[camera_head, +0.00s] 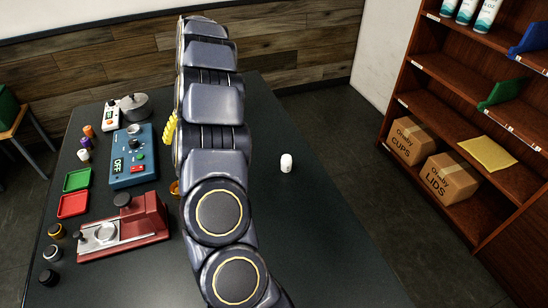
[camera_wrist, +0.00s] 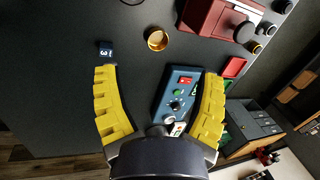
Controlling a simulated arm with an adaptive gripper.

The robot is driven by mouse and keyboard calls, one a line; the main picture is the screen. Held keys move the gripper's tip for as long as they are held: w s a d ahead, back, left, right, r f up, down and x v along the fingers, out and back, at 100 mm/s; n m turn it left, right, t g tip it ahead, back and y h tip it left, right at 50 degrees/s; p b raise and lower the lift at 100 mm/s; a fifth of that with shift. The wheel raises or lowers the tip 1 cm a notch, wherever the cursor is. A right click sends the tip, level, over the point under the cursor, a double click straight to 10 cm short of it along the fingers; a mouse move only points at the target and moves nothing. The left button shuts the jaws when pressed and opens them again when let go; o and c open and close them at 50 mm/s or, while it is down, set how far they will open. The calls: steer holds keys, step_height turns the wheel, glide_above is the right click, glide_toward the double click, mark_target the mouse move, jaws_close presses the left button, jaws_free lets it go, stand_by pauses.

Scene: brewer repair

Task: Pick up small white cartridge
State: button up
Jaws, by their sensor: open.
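A small white cylinder (camera_head: 286,163), which looks like the cartridge, stands alone on the dark table right of my arm in the head view. Another small white-topped piece (camera_head: 83,155) stands at the left among coloured ones. I cannot make out the lone white cylinder in the wrist view. My gripper (camera_wrist: 160,78) has its two yellow fingers spread wide with nothing between them. In the head view only a bit of yellow finger shows left of my arm, which hides the rest. The gripper is well left of the lone white cylinder.
A blue control box (camera_head: 133,155), red press (camera_head: 125,230), green tray (camera_head: 77,180) and red tray (camera_head: 73,204) fill the table's left. A gold cup (camera_wrist: 157,39) and dark numbered cube (camera_wrist: 106,52) show in the wrist view. The table around the lone cylinder is clear.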

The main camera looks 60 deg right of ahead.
steer(key=s+d+f+m+h, duration=0.1)
steer(key=s+d+f, duration=0.2)
steer(key=d, duration=0.3)
steer(key=s+d+f+m, duration=0.1)
steer(key=s+d+f, duration=0.15)
steer(key=d, duration=0.25)
steer(key=m+g+h, duration=0.1)
steer(key=m, duration=0.2)
glide_above(287, 157)
steer(key=f, duration=0.7)
steer(key=shift+s+a, duration=0.15)
steer(key=shift+s, duration=0.05)
step_height(287, 157, down, 8)
steer(key=shift+w+r, duration=0.15)
steer(key=shift+r, duration=0.1)
jaws_close()
